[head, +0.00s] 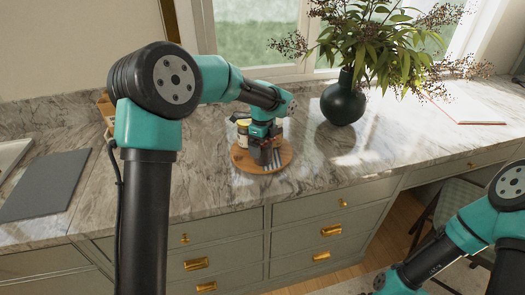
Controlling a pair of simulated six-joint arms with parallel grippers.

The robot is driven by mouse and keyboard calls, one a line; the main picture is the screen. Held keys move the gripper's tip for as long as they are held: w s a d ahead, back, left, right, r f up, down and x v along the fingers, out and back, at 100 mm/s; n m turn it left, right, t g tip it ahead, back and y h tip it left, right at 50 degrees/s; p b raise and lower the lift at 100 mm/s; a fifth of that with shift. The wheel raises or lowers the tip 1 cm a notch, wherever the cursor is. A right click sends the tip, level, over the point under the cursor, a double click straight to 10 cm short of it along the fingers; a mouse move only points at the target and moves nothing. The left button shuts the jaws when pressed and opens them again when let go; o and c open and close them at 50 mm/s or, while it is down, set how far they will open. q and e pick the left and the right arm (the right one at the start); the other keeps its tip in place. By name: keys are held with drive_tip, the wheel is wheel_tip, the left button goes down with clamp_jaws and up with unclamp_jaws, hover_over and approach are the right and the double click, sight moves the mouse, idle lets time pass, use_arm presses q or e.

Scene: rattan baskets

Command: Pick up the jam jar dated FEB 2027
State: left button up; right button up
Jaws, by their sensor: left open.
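A round wooden board (243,162) lies on the marble counter and carries small jars. One jar (243,132) with a pale label and dark lid shows on the left, just beside my left gripper. My left gripper (266,158) is open and points down over the middle of the board. It hides much of what stands there. Part of another pale jar seems to show behind it on the right. The dates on the labels are too small to read, so I cannot tell which jar says FEB 2027. My right gripper is outside the picture.
A black vase (343,104) with leafy branches stands to the right of the board. A dark grey slab (45,186) lies at the left, and an open book (468,110) at the far right. The counter (200,190) in front of the board is clear.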

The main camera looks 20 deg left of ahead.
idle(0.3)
use_arm(q)
drive_tip(key=c, duration=1.2)
